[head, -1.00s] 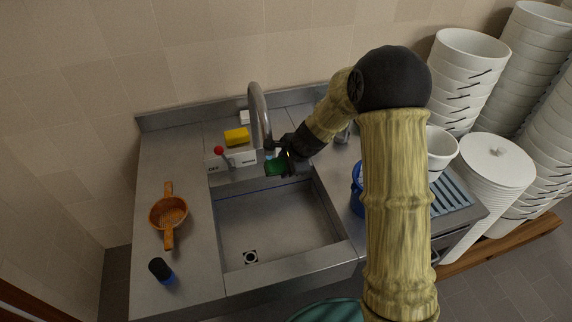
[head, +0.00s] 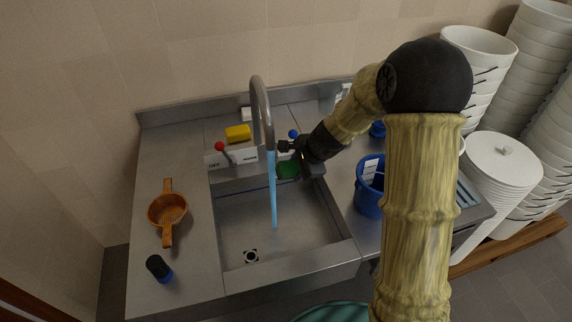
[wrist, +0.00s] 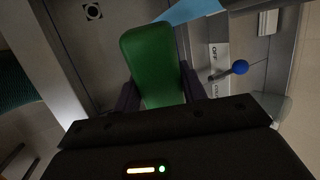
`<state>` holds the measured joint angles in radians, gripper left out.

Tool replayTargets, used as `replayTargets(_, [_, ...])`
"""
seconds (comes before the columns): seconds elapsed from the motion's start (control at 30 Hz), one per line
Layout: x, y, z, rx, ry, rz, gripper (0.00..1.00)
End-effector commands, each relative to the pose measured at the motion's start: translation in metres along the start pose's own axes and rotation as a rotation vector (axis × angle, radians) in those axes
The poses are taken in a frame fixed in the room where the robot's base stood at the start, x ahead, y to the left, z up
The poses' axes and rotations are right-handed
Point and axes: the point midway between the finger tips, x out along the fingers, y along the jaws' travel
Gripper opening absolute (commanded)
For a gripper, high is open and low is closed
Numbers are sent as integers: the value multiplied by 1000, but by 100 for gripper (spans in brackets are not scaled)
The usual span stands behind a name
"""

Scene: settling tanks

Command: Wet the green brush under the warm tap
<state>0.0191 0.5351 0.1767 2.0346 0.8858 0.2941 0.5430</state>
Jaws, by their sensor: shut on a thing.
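My gripper (head: 297,160) is shut on the green brush (head: 288,170), just right of the tap. In the wrist view the brush's green block (wrist: 153,62) sits between the jaws. The curved steel tap (head: 262,105) runs a blue stream of water (head: 273,195) down into the sink (head: 240,225). The brush is right of the stream and appears apart from it. The stream also shows in the wrist view (wrist: 190,12). A red-knobbed lever (head: 219,146) stands left of the tap, a blue-knobbed lever (head: 293,133) to its right. The blue knob also shows in the wrist view (wrist: 239,67).
A yellow sponge (head: 238,133) lies behind the red lever. An orange strainer (head: 167,210) and a dark blue-ended cylinder (head: 159,268) are on the left counter. A blue bucket (head: 368,198) stands right of the sink. White bucket stacks (head: 478,50) are far right.

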Motion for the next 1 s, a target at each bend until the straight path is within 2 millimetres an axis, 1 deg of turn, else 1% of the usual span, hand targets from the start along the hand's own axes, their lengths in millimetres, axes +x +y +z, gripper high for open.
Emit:
replayTargets(0.6, [-18, 30, -17, 1, 2, -2, 23])
replayTargets(1.0, [-19, 30, -17, 0, 1, -1, 23])
